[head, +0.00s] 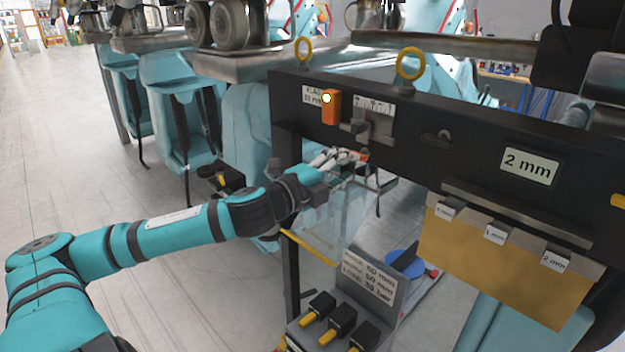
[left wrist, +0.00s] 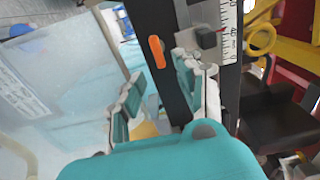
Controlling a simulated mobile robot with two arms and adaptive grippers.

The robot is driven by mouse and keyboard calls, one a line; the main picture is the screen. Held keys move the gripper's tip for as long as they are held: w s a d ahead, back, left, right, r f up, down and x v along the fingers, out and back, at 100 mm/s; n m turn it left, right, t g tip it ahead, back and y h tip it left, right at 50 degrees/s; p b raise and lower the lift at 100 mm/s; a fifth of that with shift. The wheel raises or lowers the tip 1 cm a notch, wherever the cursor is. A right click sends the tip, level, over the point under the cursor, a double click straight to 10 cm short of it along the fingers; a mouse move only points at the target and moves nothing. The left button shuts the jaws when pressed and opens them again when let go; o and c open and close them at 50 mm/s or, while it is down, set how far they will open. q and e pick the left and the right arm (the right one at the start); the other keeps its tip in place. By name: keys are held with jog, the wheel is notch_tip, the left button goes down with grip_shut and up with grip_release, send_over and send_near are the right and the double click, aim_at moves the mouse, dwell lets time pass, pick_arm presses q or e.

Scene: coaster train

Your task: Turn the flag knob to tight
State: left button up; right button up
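A small orange knob (head: 364,156) shows at the lower edge of the black beam (head: 440,145), partly hidden by my left gripper. In the left wrist view the knob (left wrist: 157,52) is a slim orange lever, lying roughly along the beam, just beyond the fingertips. My left gripper (head: 345,158) is under the beam by the knob. In the left wrist view this gripper (left wrist: 157,75) is open, its fingers apart with nothing between them. I cannot see contact with the knob. My right gripper is not in view.
A scale (head: 375,104) with a grey slider (head: 362,126) sits above the knob. An orange box (head: 331,107) with a lit lamp is left of it. Below stands a grey panel (head: 370,275) with black-and-yellow plugs. Tagged gauges (head: 495,234) hang at right.

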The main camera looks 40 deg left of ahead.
pick_arm(q)
jog(key=shift+s+a+f, duration=0.1)
jog(key=shift+s+a, duration=0.1)
jog(key=shift+s, duration=0.15)
jog(key=s+a, duration=0.1)
jog(key=s, duration=0.6)
